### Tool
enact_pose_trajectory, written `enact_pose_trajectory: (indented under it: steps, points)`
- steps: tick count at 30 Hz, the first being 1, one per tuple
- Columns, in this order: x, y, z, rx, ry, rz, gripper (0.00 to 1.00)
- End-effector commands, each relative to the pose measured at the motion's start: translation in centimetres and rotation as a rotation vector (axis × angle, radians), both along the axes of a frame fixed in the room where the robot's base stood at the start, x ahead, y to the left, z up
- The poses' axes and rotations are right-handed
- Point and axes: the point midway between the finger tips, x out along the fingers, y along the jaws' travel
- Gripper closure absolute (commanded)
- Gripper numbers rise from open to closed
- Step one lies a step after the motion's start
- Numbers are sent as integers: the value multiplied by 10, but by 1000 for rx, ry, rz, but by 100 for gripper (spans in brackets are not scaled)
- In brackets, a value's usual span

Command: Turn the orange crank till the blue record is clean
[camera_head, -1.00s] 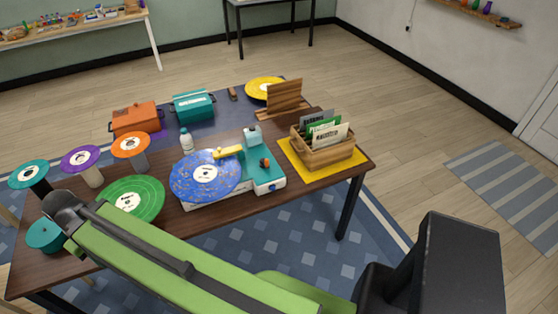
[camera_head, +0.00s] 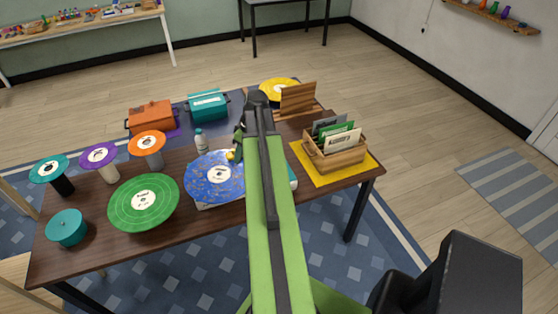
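The blue record (camera_head: 214,177) lies flat on the white and teal cleaning machine (camera_head: 293,178), with small pale specks scattered over its face and a white label in the middle. A small part of the yellow arm (camera_head: 231,155) shows at its far edge. My green arm crosses in front of the machine and hides most of its right side. The orange crank is hidden behind my arm. My gripper (camera_head: 238,148) hangs down near the record's far right edge, mostly hidden; whether its fingers are open cannot be told.
A green record (camera_head: 143,203) and a teal round container (camera_head: 66,228) are on the left. Several records on stands, a bottle (camera_head: 202,143), orange (camera_head: 150,116) and teal (camera_head: 207,105) boxes stand behind. A wooden record crate (camera_head: 335,158) sits on a yellow mat at the right.

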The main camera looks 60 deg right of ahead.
Motion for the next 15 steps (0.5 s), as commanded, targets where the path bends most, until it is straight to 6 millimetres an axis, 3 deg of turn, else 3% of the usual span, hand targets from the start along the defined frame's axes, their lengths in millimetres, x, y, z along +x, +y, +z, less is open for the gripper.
enact_pose_trajectory:
  steps: [1, 3, 6, 10, 15]
  points:
    - [-30, -43, 8, -10, -31, -11, 61]
    - [-66, -84, 14, -30, -72, -1, 61]
    - [-109, -123, 20, -60, -114, 10, 61]
    - [-139, -146, 23, -85, -139, 20, 61]
    - [-142, -149, 21, -90, -145, 26, 61]
